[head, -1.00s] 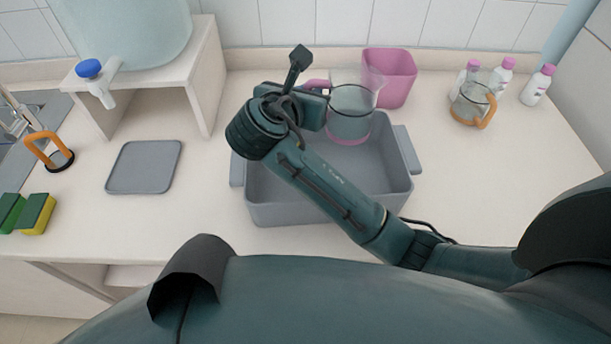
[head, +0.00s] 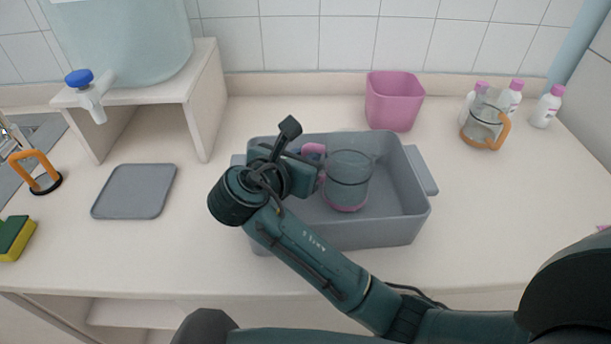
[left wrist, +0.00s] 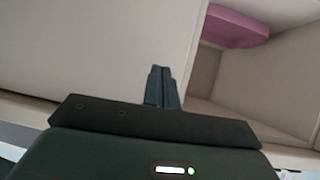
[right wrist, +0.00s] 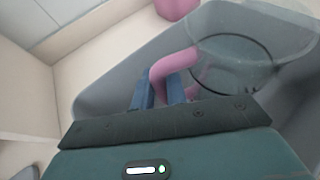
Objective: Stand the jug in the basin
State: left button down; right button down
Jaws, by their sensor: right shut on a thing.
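The jug (head: 347,182) is clear, with a pink base and a pink handle. It is upright within the walls of the grey basin (head: 418,170); I cannot tell whether its base touches the basin floor. My right gripper (head: 314,166) is shut on the jug's handle, at the jug's left side. In the right wrist view the pink handle (right wrist: 172,64) sits between the blue fingers (right wrist: 160,92), with the clear jug body (right wrist: 235,60) to the right. My left gripper (left wrist: 163,88) shows only in the left wrist view, with its fingers together and empty.
A pink bin (head: 394,100) stands behind the basin. A glass vessel with an orange handle (head: 482,126) and several pink-capped bottles (head: 547,106) are at the back right. A grey mat (head: 134,191) lies left, below a stand with a tank (head: 125,40).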

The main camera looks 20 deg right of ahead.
jog(key=shift+f+b, duration=0.75)
jog(key=shift+f, duration=0.15)
jog(key=shift+r, duration=0.1)
jog(key=c, duration=1.8)
grip_release()
jog(key=shift+f, duration=0.2)
jog(key=shift+c, duration=0.2)
jog(key=o, duration=0.4)
jog(key=shift+o, duration=0.2)
